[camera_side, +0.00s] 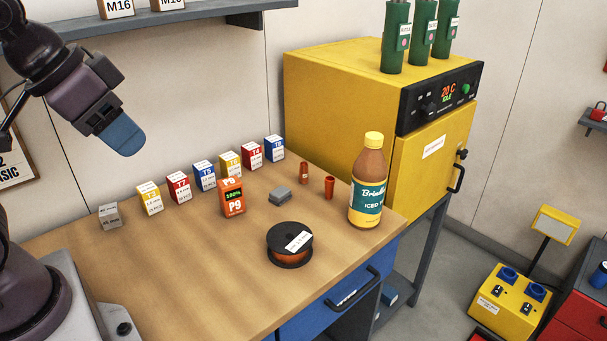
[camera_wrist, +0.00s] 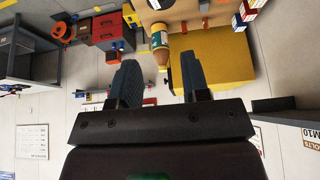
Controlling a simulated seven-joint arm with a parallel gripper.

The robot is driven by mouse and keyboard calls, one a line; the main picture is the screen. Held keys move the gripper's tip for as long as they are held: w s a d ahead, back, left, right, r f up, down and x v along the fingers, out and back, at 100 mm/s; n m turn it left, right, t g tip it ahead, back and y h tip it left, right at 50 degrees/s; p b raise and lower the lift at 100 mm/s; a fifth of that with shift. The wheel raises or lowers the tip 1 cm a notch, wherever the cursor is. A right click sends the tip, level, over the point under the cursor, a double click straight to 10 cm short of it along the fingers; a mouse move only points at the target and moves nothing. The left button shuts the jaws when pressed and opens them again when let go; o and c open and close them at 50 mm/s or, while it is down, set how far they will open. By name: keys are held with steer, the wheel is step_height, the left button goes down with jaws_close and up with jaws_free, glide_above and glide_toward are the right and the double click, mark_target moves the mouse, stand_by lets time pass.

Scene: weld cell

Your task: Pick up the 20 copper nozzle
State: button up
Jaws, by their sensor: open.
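Two small copper-coloured nozzles stand on the wooden workbench (camera_side: 180,262) in the side view. One is brownish (camera_side: 304,173) with a small pale mark, near the yellow oven; the other is redder (camera_side: 329,187), just left of the bottle. I cannot read a 20 on either. My gripper (camera_side: 124,138) is open and empty, high above the bench's left back part, well away from both nozzles. In the wrist view its two fingers (camera_wrist: 158,78) are spread with nothing between them. I cannot make out the nozzles clearly there.
A brown iced-drink bottle (camera_side: 367,185) stands close right of the redder nozzle. A grey block (camera_side: 280,196), a wire spool (camera_side: 290,257) and an orange P9 box (camera_side: 232,197) lie nearby. Several labelled boxes line the back. The yellow oven (camera_side: 340,95) stands behind. The left front bench is clear.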

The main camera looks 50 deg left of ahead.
steer(key=shift+o, duration=1.1)
steer(key=w+f+n+t, duration=0.35)
steer(key=w+n, duration=0.65)
steer(key=w, duration=0.4)
steer(key=w+f+n+t, duration=0.2)
steer(key=w+f+n, duration=0.2)
steer(key=w+n, duration=0.75)
steer(key=n+y, duration=0.7)
steer(key=n, duration=1.4)
glide_toward(304, 165)
steer(key=x, duration=0.8)
steer(key=shift+w+a+f, duration=0.15)
steer(key=shift+w+a, duration=0.1)
steer(key=shift+a, duration=0.05)
